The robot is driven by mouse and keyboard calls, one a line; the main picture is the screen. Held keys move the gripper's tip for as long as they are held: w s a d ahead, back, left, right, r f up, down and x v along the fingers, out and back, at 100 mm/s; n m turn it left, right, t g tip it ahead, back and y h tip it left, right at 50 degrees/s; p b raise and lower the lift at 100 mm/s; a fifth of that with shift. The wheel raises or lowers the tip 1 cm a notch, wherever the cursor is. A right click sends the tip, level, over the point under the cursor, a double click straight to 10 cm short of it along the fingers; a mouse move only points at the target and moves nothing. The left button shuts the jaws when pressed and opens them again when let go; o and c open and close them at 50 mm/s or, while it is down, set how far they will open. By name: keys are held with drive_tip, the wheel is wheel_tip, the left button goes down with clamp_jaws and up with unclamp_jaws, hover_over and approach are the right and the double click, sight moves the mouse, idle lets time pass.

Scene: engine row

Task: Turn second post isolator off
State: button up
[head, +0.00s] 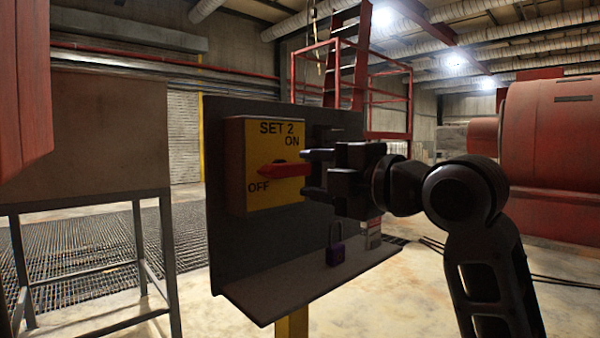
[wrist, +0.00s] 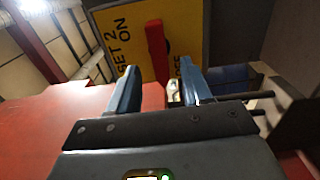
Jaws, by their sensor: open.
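The isolator (head: 236,150) is a yellow box marked SET 2 on a grey post panel (head: 225,250), with ON at upper right and OFF at lower left. Its red handle (head: 280,169) lies roughly horizontal, tapered end to the left. My gripper (head: 304,173) is open at the handle's right end in the head view, one finger above and one below its level. In the wrist view the handle (wrist: 156,48) appears between and beyond my open fingertips (wrist: 160,72). The fingers are not shut on it; contact cannot be told.
A metal-legged stand (head: 90,200) is at left. A large red machine (head: 550,150) stands at right. Red railing and stairs are behind.

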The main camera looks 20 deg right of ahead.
drive_tip(key=shift+v, duration=1.4)
drive_tip(key=shift+f, duration=0.1)
drive_tip(key=s+a+f+m+h+p, duration=0.2)
drive_tip(key=s+f+m+h+p, duration=0.1)
drive_tip(key=s+f+m, duration=0.75)
drive_tip(key=s+a+f+m+h+p, duration=0.15)
drive_tip(key=s+f+m+p, duration=0.45)
drive_tip(key=f, duration=0.7)
drive_tip(key=s+d+m+g+h+p, duration=0.1)
drive_tip(key=s+m, duration=0.4)
drive_tip(key=s, duration=2)
drive_tip(key=shift+s+f+g+p, duration=0.25)
drive_tip(key=shift+g+p, duration=0.45)
drive_tip(key=shift+p, duration=0.1)
